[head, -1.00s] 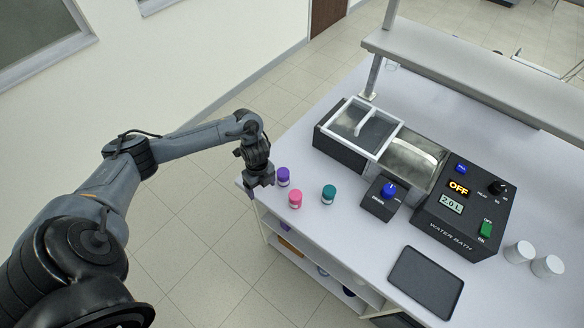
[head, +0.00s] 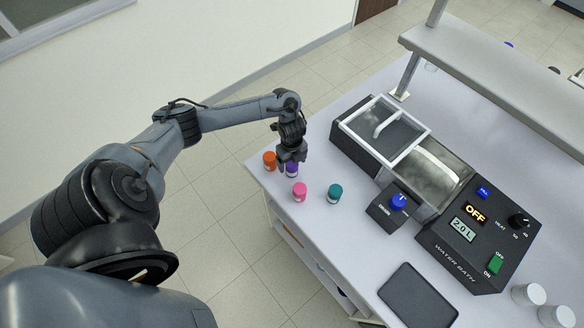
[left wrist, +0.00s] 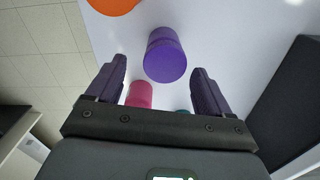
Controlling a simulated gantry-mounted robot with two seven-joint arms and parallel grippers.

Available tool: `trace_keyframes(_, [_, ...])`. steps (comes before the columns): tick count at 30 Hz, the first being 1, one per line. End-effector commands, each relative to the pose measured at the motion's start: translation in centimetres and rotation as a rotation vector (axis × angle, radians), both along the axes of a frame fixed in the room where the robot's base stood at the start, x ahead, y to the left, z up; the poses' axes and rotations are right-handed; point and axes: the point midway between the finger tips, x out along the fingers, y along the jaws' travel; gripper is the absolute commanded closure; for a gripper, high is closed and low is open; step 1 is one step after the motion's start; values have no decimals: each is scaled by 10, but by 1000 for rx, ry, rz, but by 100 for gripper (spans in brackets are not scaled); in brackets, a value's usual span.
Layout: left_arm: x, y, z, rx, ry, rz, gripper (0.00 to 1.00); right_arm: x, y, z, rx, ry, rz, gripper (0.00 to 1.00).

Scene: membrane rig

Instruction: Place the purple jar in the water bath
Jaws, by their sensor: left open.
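The purple jar (head: 292,170) stands on the table near its left corner, partly hidden behind my left gripper (head: 292,160) in the head view. In the left wrist view the purple jar (left wrist: 165,56) lies ahead of and between the open fingers of my left gripper (left wrist: 158,85), with no visible contact. The water bath (head: 440,185) is a black unit right of the jars. Its metal basin (head: 436,172) shows, and a white-framed clear lid (head: 384,130) lies over its left end. Its display reads OFF and 2.0 L. My right gripper is not in view.
An orange jar (head: 269,160), a pink jar (head: 300,191) and a teal jar (head: 335,193) stand close around the purple one. A small box with a blue knob (head: 398,202), a dark tablet (head: 417,296) and two white cups (head: 528,294) are on the table. A shelf (head: 500,85) overhangs the back.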

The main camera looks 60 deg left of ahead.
Motion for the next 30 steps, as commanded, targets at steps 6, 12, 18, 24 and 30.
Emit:
trace_keyframes(6, [3, 3, -27, -3, 3, 3, 19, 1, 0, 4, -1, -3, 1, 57])
trace_keyframes(12, [3, 4, -45, 0, 1, 0, 19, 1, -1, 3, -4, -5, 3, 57])
trace_keyframes(18, [4, 4, -47, 1, 0, -1, 19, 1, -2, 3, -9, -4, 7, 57])
trace_keyframes(24, [4, 4, -47, 1, 0, -1, 38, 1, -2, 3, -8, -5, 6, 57])
trace_keyframes(30, [4, 4, -47, 1, 0, 0, 68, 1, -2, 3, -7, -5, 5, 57])
